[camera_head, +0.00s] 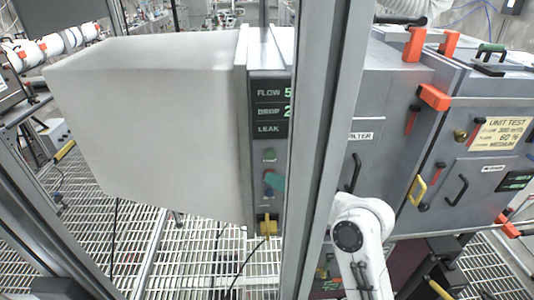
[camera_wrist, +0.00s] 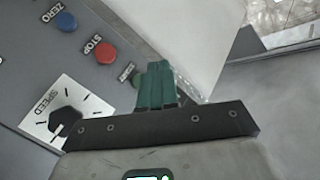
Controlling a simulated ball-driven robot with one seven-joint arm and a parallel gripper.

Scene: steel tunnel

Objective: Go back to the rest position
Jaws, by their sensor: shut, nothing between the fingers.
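My gripper (camera_wrist: 160,85) shows in the wrist view as two green fingers shut together, with nothing between them. Its fingertips are close to a green button (camera_wrist: 136,80) on a grey control panel (camera_wrist: 110,20), which they partly cover. I cannot tell whether they touch it. In the head view, teal fingertips (camera_head: 276,182) show beside the panel's buttons, left of an upright metal post. The post hides the rest of the gripper. My white arm (camera_head: 362,240) rises right of the post.
The post (camera_head: 325,130) stands close in front. A large pale box (camera_head: 150,120) adjoins the panel's left side. The panel has a red STOP button (camera_wrist: 105,52), blue ZERO button (camera_wrist: 65,21) and SPEED dial (camera_wrist: 62,120). Grey cabinets (camera_head: 390,90) with handles stand right, above grated floor (camera_head: 130,240).

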